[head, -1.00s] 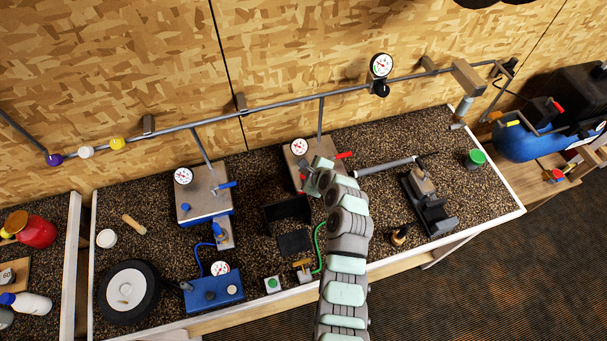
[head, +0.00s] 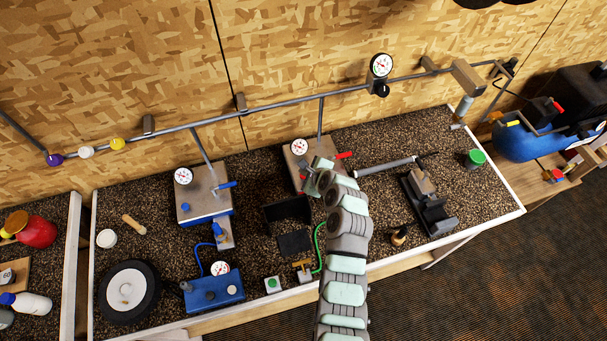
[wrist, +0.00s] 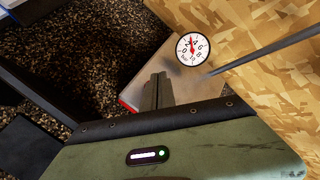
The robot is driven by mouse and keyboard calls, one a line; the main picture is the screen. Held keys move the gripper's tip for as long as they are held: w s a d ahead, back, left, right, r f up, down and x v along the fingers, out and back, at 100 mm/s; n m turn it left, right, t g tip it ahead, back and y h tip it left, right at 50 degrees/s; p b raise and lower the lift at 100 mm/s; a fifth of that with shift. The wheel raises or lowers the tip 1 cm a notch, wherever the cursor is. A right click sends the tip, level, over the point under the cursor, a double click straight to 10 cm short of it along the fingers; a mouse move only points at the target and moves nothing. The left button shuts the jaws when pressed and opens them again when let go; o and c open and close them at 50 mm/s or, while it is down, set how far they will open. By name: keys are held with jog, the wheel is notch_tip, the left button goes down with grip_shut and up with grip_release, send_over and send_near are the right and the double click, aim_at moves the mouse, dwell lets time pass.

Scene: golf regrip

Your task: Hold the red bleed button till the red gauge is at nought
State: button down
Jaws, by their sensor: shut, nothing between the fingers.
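The red-trimmed station (head: 296,160) stands on the bench at the wall, with a grey top; its red-edged box also shows in the wrist view (wrist: 127,104). Its red gauge (head: 299,146) is a white round dial, larger in the wrist view (wrist: 193,48). There the red needle points up and slightly left; I cannot read its exact value. A red lever (head: 344,155) sticks out to the right. My gripper (head: 306,184) is over the station's front; its closed fingers (wrist: 157,92) point down at the grey top. The red bleed button is hidden, so I cannot tell whether the fingers touch it.
A similar blue station (head: 200,205) with its own gauge (head: 183,176) stands to the left. A black open box (head: 288,212) is close by on the front left. A grey tube (head: 385,166) and a vise (head: 430,205) lie to the right. A pipe (head: 270,108) runs along the wall.

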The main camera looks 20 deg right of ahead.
jog(key=shift+f, duration=0.95)
dwell(0.5)
jog(key=shift+a+f, duration=0.1)
jog(key=shift+f, duration=0.4)
dwell(1.1)
dwell(0.8)
jog(key=shift+a+r+p, duration=0.1)
jog(key=shift+r+p, duration=0.5)
jog(key=shift+r, duration=0.05)
jog(key=shift+s+a+r+p, duration=0.4)
jog(key=shift+s+p, duration=0.1)
jog(key=shift+p, duration=0.15)
jog(key=shift+d+r, duration=0.1)
notch_tip(320, 180, up, 5)
jog(key=p, duration=0.4)
jog(key=shift+w+d+r+p, duration=0.15)
jog(key=shift+p, duration=0.2)
